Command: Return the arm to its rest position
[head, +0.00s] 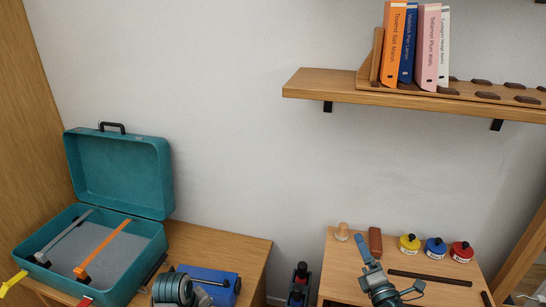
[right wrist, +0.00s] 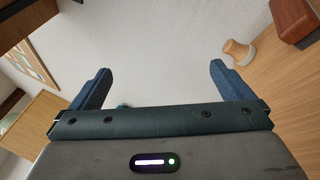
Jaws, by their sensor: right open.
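My right gripper (head: 364,248) is seen edge-on in the head view, over the right-hand wooden table, with its dark arm rising from the bottom edge. In the right wrist view my right gripper (right wrist: 160,70) has its two blue fingers wide apart, with nothing between them. Beyond the fingers is pale wall. A wooden knob-like piece (right wrist: 238,52) stands to the right of the right finger, apart from it. My left gripper cannot be made out in the head view.
The right table (head: 340,270) holds a reddish-brown block (head: 375,241), yellow (head: 410,243), blue (head: 435,247) and red (head: 461,251) lidded pots and a dark strip (head: 430,278). An open teal case (head: 118,180) stands left. A wall shelf (head: 420,98) holds several books above.

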